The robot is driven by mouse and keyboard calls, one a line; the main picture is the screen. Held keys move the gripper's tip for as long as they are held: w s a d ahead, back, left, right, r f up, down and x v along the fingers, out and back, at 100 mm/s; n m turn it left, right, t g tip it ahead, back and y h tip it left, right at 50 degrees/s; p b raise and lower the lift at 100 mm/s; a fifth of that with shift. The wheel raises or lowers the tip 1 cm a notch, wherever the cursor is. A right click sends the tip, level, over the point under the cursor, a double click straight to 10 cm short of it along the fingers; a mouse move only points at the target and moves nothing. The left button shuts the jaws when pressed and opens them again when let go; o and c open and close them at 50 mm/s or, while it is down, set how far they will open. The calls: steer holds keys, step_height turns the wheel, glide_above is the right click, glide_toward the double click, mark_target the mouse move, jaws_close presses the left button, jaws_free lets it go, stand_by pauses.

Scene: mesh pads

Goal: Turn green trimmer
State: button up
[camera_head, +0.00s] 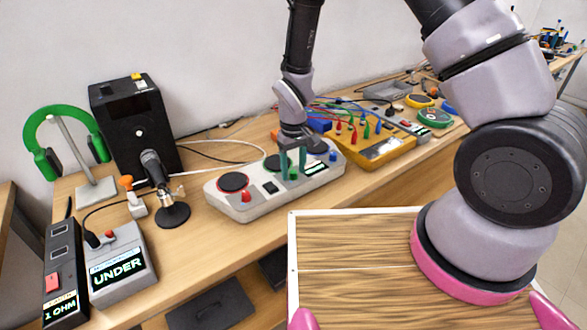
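A white console (240,207) with rounded ends lies on the wooden bench. It carries a red-rimmed dark disc, a red knob (246,196) and a green knob (293,172), which I take for the green trimmer. My gripper (293,164) points down over the console's middle, with its greenish fingers around or right beside the green knob. The fingers partly hide the knob. I cannot tell whether they touch it or how far apart they are. A second dark disc (271,162) is partly behind the fingers.
A yellow box (381,152) with colored plugs and cables stands right of the console. A microphone (158,175), grey "UNDER" box (118,262), "1 OHM" strip (63,270), black tower (135,120) and green headphones (64,140) stand left. Bench in front of the console is clear.

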mark_target(294, 172)
step_height(294, 172, up, 11)
stand_by(0.6)
